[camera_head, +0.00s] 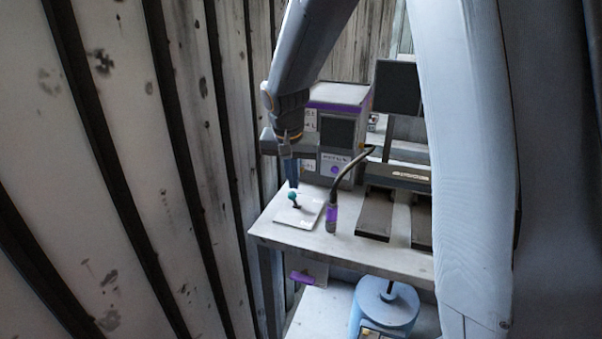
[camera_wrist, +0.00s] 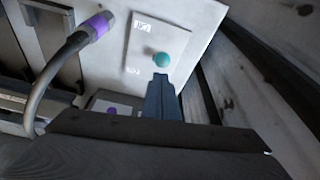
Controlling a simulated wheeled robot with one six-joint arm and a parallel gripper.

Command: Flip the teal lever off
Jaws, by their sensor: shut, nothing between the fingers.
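The teal lever shows as a round teal knob (camera_head: 292,196) on a short dark stem. It rises from a pale plate (camera_head: 309,214) on the left end of the white table. In the wrist view the knob (camera_wrist: 161,60) lies just beyond my fingertips, on the same plate (camera_wrist: 140,28) with small printed labels. My gripper (camera_head: 292,185) points down with its fingers shut and empty, its tips close to the knob. I cannot tell whether they touch it. In the wrist view the shut fingers (camera_wrist: 162,78) hide part of the space below the knob.
A dark cable with a purple end (camera_head: 331,217) stands right of the plate. A grey box with a screen and purple trim (camera_head: 338,128) stands behind. A plank wall (camera_head: 150,150) runs close on the left. A blue cylinder (camera_head: 386,308) sits below the table's front edge (camera_head: 345,258).

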